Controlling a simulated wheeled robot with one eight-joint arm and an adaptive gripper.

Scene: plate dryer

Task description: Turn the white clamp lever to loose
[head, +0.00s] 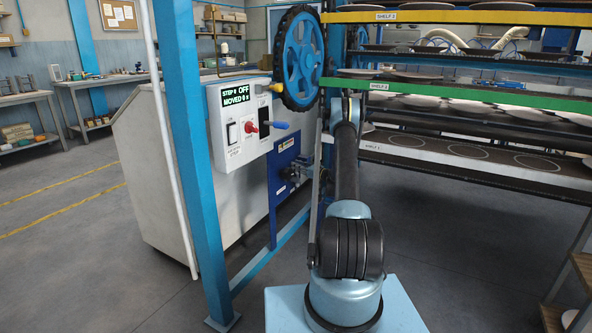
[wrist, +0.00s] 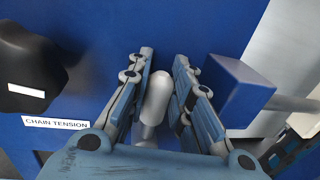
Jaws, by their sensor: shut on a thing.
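The white clamp lever (wrist: 157,97) shows in the wrist view as a rounded white bar in front of a blue plate (wrist: 110,20). My gripper (wrist: 164,62) has one finger on each side of the lever and is shut on it. The lever's lower end runs down toward the gripper's palm and is partly hidden there. I cannot read a loose or tight mark beside it. In the head view the lever cannot be made out, and my arm covers part of the area by the blue panel (head: 283,160).
A black knob (wrist: 25,65) and a "CHAIN TENSION" label (wrist: 55,123) are left of my gripper; a blue block (wrist: 237,88) is close on the right. The control box (head: 235,150) reads OFF. A blue handwheel (head: 284,57) is above. Plate shelves (head: 440,102) stand right, a blue post (head: 199,200) left.

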